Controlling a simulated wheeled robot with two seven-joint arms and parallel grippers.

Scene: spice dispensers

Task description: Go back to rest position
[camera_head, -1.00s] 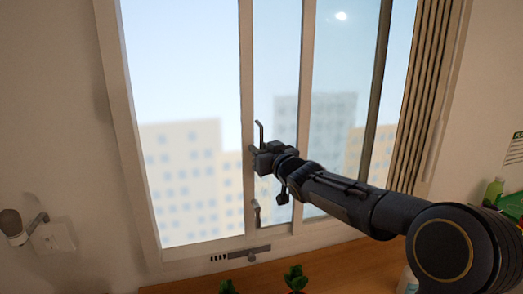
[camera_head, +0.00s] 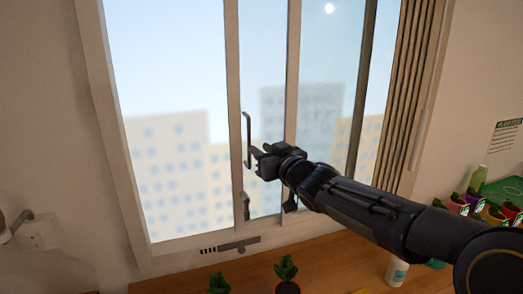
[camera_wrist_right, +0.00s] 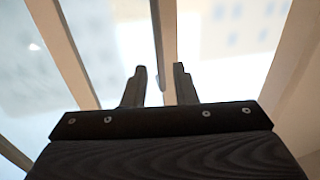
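My right gripper (camera_head: 257,156) is beside the window, just right of the tall metal window handle (camera_head: 247,140). The full length of the handle shows, and a small gap appears between it and the fingertips. In the right wrist view my right gripper (camera_wrist_right: 158,85) has its two dark fingers apart with nothing held between them. A thin upright bar, probably the handle (camera_wrist_right: 157,45), shows beyond the fingertips. My left gripper is in neither view.
Potted plants (camera_head: 286,270) stand on the wooden counter (camera_head: 335,255) below the window. A white bottle (camera_head: 396,271), a green bottle (camera_head: 478,178) and several coloured pots (camera_head: 474,200) are at the right. A wall fixture (camera_head: 38,232) is at the left.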

